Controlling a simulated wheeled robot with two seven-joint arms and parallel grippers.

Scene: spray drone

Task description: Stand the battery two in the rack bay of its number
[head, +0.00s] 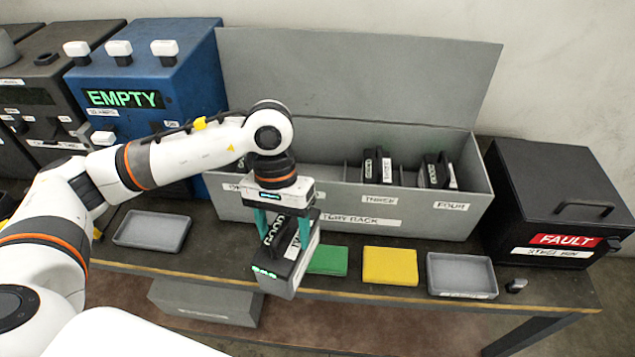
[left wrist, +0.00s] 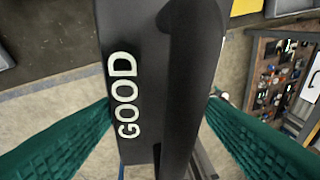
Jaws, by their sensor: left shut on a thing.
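My left gripper (head: 285,222) is shut on a dark battery (head: 290,258) with a grey lower part, a "GOOD" label and small green lights. It holds the battery tilted in front of the rack, over the bench's front edge. The left wrist view shows the battery (left wrist: 140,90) between the green fingers, its "GOOD" label readable; its number cannot be read. The grey rack (head: 410,212) has an open lid and bays labelled "THREE" and "FOUR", each with a battery (head: 377,167) (head: 437,170) in it. The left bays' labels are partly hidden by my arm. My right gripper is not in view.
A blue box (head: 190,65) reading "EMPTY" stands left of the rack; a black "FAULT" box (head: 555,195) stands right. Grey trays (head: 152,230) (head: 461,275), a green pad (head: 328,260) and a yellow pad (head: 390,266) lie along the bench front.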

